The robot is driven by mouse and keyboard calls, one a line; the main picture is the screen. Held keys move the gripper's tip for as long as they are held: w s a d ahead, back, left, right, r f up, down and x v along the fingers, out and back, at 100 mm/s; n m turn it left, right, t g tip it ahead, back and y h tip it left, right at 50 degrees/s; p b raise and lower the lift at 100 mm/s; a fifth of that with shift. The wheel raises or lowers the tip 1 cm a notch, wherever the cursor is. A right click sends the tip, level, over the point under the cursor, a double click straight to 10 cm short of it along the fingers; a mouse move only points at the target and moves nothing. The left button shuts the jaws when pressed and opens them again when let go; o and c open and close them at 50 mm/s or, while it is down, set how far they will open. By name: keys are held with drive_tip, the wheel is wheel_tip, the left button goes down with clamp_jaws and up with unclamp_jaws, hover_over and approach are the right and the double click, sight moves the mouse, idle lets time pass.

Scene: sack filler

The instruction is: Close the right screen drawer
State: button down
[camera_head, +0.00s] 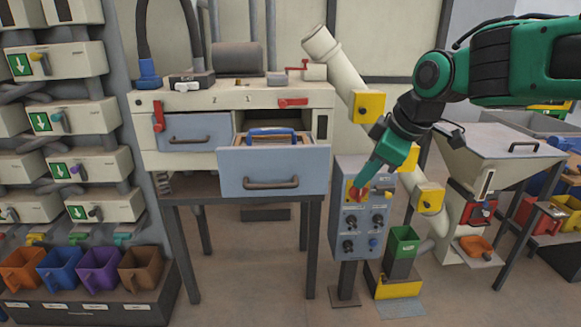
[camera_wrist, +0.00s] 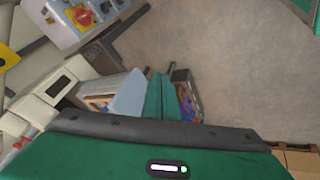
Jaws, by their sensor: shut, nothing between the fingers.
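The right screen drawer (camera_head: 240,172) is pulled out of the cream cabinet, its blue-grey front with a dark bar handle (camera_head: 270,184) standing well forward. A blue-rimmed screen frame (camera_head: 270,131) shows inside, behind the front. What looks like the same drawer shows in the wrist view (camera_wrist: 129,94), left of my fingers. My gripper (camera_head: 361,186) is shut and empty, pointing down to the right of the drawer, apart from it, and in front of the control box as seen. Its green fingers (camera_wrist: 160,78) lie together in the wrist view. The left drawer (camera_head: 185,127) is closed.
The grey control box (camera_head: 348,219) with knobs stands right of the drawer, close to my gripper in the picture. A slanted cream pipe (camera_head: 340,63) with yellow boxes runs behind it. Floor in front of the cabinet is clear.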

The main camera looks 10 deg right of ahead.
drive_tip(key=w+a+r+n+y, duration=0.2)
drive_tip(key=w+a+r+n, duration=0.25)
drive_tip(key=a, duration=0.45)
approach(297, 183)
drive_tip(key=shift+n+t, duration=0.25)
drive_tip(key=shift+t, duration=0.15)
drive_tip(key=a+f, duration=0.1)
drive_tip(key=w+a+f, duration=0.1)
drive_tip(key=f, duration=0.1)
drive_tip(key=a+f, duration=0.1)
drive_tip(key=shift+w+a+f, duration=0.3)
drive_tip(key=shift+w, duration=1.3)
drive_tip(key=shift+w+d, duration=0.15)
drive_tip(key=shift+w, duration=0.7)
